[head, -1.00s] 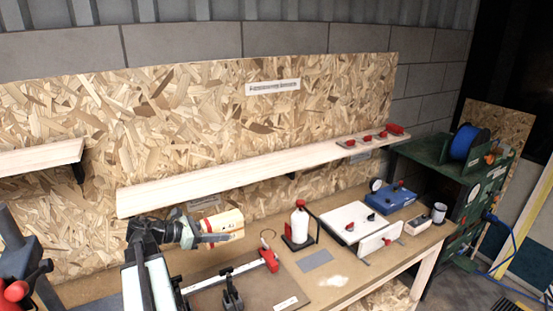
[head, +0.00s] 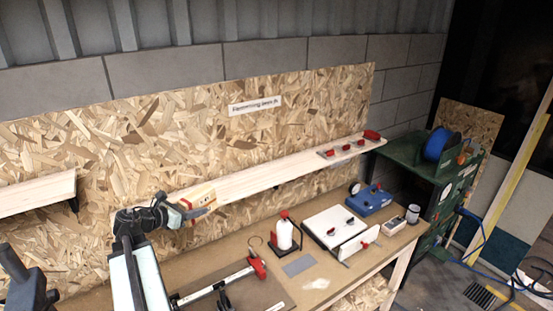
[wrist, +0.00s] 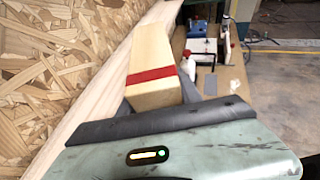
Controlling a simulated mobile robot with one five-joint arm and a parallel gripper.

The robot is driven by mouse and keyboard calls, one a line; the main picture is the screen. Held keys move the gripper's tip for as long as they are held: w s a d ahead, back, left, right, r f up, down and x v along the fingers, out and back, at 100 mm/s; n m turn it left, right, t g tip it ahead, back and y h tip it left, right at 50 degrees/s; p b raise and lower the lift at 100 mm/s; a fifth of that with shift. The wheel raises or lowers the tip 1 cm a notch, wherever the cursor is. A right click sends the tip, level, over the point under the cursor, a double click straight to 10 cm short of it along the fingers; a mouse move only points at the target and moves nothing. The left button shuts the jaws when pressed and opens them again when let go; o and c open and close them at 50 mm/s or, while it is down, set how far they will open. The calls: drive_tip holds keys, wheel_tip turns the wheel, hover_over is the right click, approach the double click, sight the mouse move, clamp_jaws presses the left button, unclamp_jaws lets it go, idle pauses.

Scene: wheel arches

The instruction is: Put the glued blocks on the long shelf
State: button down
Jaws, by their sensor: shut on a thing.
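The glued blocks (head: 201,195) are a pale wooden piece. The fingers also show in the wrist view (wrist: 130,105), partly hidden behind the blocks and the gripper housing. The long shelf (head: 265,177) is a pale plank along the chipboard wall. The blocks overlap its left part in the head view; I cannot tell whether they touch it. The shelf (wrist: 110,85) runs beside the blocks in the wrist view.
A board with red knobs (head: 340,150) lies on the shelf's right end; the shelf's middle is clear. A shorter shelf (head: 35,195) is at the left. On the bench below stand a white bottle (head: 283,234), a white board (head: 333,225), a blue box (head: 369,201) and a bar clamp (head: 225,285).

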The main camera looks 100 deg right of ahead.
drive_tip(key=shift+w+d+r, duration=0.1)
drive_tip(key=shift+r, duration=0.3)
drive_tip(key=shift+d+f, duration=0.15)
drive_tip(key=shift+d, duration=0.1)
drive_tip(key=d, duration=0.5)
drive_tip(key=d+f+b, duration=0.1)
drive_tip(key=d, duration=0.4)
drive_tip(key=s+d, duration=0.1)
drive_tip(key=d, duration=0.4)
drive_tip(key=shift+d+f+b, duration=0.2)
drive_tip(key=shift+d+b, duration=0.1)
drive_tip(key=shift+d, duration=0.05)
wheel_tip(320, 180, down, 4)
drive_tip(key=b, duration=0.4)
drive_tip(key=shift+a, duration=0.1)
drive_tip(key=c, duration=0.8)
unclamp_jaws()
drive_tip(key=shift+r, duration=0.1)
drive_tip(key=shift+r, duration=0.1)
drive_tip(key=shift+w+a+r+p, duration=0.15)
drive_tip(key=shift+w+r+p, duration=0.1)
drive_tip(key=shift+p, duration=0.2)
drive_tip(key=p+v, duration=0.4)
drive_tip(key=v, duration=0.6)
drive_tip(key=shift+a+r, duration=0.1)
drive_tip(key=shift+a, duration=0.25)
drive_tip(key=shift+w+a, duration=0.3)
drive_tip(key=shift+w, duration=0.05)
